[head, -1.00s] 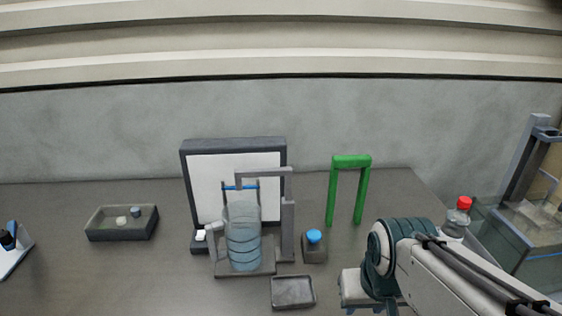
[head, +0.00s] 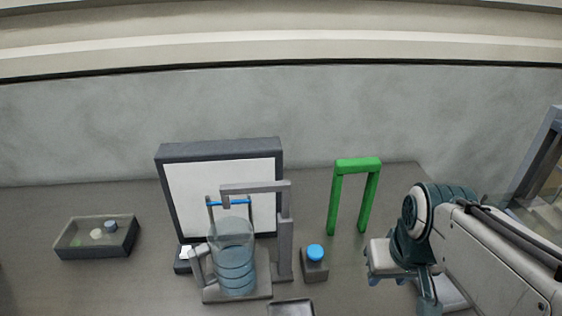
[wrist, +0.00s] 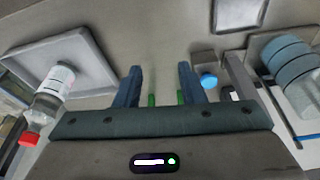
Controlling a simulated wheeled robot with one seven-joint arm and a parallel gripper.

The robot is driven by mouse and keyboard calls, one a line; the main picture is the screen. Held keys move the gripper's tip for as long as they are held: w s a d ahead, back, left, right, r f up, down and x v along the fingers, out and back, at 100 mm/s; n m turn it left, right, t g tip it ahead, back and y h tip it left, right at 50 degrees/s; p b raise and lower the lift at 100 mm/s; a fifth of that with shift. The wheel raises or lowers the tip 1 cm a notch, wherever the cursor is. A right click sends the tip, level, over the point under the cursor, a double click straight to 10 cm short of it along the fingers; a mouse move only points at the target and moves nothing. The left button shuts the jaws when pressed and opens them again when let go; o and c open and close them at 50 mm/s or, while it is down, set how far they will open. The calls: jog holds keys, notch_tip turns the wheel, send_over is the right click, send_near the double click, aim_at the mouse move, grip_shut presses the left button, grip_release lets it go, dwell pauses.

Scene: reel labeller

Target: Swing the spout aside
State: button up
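The grey spout (head: 255,187) is a horizontal bar on an upright post (head: 285,245). Its free end hangs over a clear ribbed vessel (head: 236,270) with bluish contents. Part of the post shows in the wrist view (wrist: 240,78), right of the fingers, with the vessel (wrist: 290,70) farther right. My gripper (head: 387,281) is right of the spout assembly, apart from it, near the green arch. In the wrist view my gripper (wrist: 161,72) has its two fingers spread, with nothing gripped between them. Its fingertips are small in the head view.
A blue button on a dark box (head: 314,265) stands right of the post. The green arch (head: 358,164) stands behind, between post and arm. A shallow tray (head: 290,307) lies in front. A red-capped bottle (wrist: 52,88) and a grey tray (wrist: 75,40) are on the wrist view's left.

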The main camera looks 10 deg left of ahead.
jog(key=w+a+r+n+y+p, duration=0.1)
jog(key=w+a+r+n, duration=0.3)
jog(key=r+n, duration=0.15)
jog(key=w+a+r+n+y, duration=0.1)
jog(key=w+a+r+n, duration=0.3)
jog(key=r, duration=0.3)
jog(key=n+g+y+p, duration=0.1)
jog(key=n+g+y, duration=0.15)
jog(key=n, duration=0.75)
send_near(257, 185)
jog(key=shift+t, duration=0.25)
jog(key=x, duration=0.4)
jog(key=p+x, duration=0.1)
jog(key=x, duration=0.3)
jog(key=shift+s+f, duration=0.1)
jog(key=shift+s, duration=0.15)
grip_shut()
